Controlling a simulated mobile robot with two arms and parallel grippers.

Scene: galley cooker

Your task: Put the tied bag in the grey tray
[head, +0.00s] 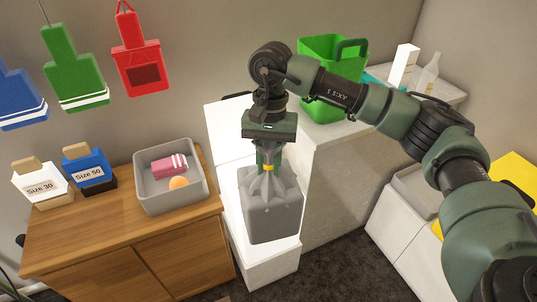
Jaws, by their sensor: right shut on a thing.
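My right gripper (268,162) points down and is shut on the gathered neck of the bag. The bag hangs upright in front of a white cabinet, to the right of the wooden cabinet. The grey tray (146,188) sits on the wooden cabinet top, left of the bag and apart from it. A pink striped item (168,166) and an orange ball (179,183) lie in the tray. My left gripper is not in view.
Two labelled boxes, white (40,184) and blue (88,168), stand left of the tray. A green basket (326,62) and bottles stand on the grey counter (342,150) behind my right arm. Blue, green and red items hang on the wall. Wooden top is bare in front of the tray.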

